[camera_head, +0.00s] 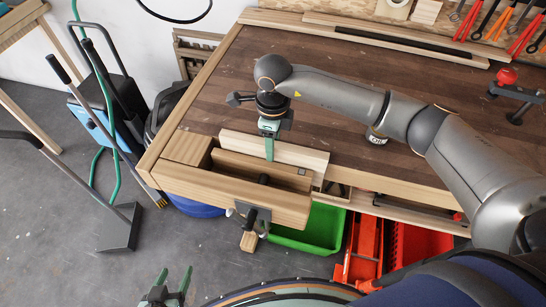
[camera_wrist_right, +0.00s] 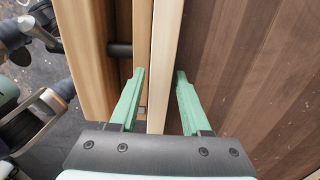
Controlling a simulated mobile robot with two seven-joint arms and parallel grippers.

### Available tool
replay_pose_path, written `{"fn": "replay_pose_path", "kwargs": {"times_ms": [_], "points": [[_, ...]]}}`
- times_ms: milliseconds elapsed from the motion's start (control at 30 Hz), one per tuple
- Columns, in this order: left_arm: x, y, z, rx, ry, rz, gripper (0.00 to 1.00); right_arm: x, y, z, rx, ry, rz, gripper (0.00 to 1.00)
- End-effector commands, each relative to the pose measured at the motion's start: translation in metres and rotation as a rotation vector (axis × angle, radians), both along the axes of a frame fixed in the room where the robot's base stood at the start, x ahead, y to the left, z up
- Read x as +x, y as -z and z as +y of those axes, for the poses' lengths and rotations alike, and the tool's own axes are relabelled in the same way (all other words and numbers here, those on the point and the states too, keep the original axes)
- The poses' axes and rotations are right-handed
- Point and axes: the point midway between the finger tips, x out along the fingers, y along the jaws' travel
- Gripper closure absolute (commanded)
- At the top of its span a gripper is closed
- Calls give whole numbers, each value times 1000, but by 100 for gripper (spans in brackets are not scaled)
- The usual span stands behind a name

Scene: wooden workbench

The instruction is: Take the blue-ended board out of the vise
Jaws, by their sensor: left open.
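A pale board (camera_head: 305,158) stands on edge along the bench's front edge, by the wooden vise (camera_head: 225,196). No blue end shows on it. The vise's front jaw stands apart from the board, with a gap and a dark screw between. My right gripper (camera_head: 269,148) is over the board from above. In the right wrist view its green fingers (camera_wrist_right: 161,74) are open, one on each side of the pale board (camera_wrist_right: 162,45), with space between them. My left gripper (camera_head: 166,283) is open and empty, low in front of the bench, away from the vise.
The brown benchtop (camera_head: 215,100) is mostly clear on the left. A red-knobbed clamp (camera_head: 507,76) and hung tools are at the right. A green bin (camera_head: 310,230) and red crates stand under the bench. A dustpan (camera_head: 120,228) is on the floor at left.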

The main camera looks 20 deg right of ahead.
Motion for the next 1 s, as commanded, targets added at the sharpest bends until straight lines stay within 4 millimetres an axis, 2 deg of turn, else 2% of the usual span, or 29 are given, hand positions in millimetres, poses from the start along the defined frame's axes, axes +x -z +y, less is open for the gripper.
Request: {"fn": "replay_pose_path", "kwargs": {"times_ms": [67, 400, 1000], "points": [[0, 0, 0, 0, 0, 0, 35, 0, 0, 0, 0, 0, 0, 63], [0, 0, 0, 0, 0, -1, 35, 0, 0, 0, 0, 0, 0, 100], [0, 0, 0, 0, 0, -1, 35, 0, -1, 0, 0, 1, 0, 100]]}}
